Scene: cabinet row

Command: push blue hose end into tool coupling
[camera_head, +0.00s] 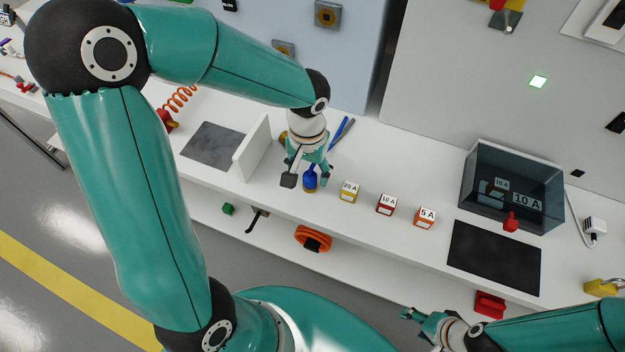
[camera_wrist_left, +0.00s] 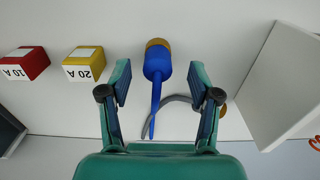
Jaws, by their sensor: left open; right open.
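The blue hose end (camera_head: 310,180) with a brass-coloured tip is at the white counter. In the left wrist view the blue hose end (camera_wrist_left: 157,66) lies between my finger pads, with visible gaps on both sides. My left gripper (camera_head: 308,172) is open around it, fingers pointing down; it also shows in the left wrist view (camera_wrist_left: 159,76). A grey curved hose (camera_wrist_left: 178,98) passes behind the fingers toward a brass-coloured piece (camera_wrist_left: 222,110). I cannot tell whether that piece is the tool coupling. My right gripper (camera_head: 413,321) is open and empty at the lower right.
A white upright panel (camera_head: 252,148) stands left of the left gripper. Yellow (camera_head: 349,192), red (camera_head: 386,204) and orange (camera_head: 425,217) fuse blocks line the counter to the right. A dark transparent box (camera_head: 512,187) and black mat (camera_head: 494,257) are farther right.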

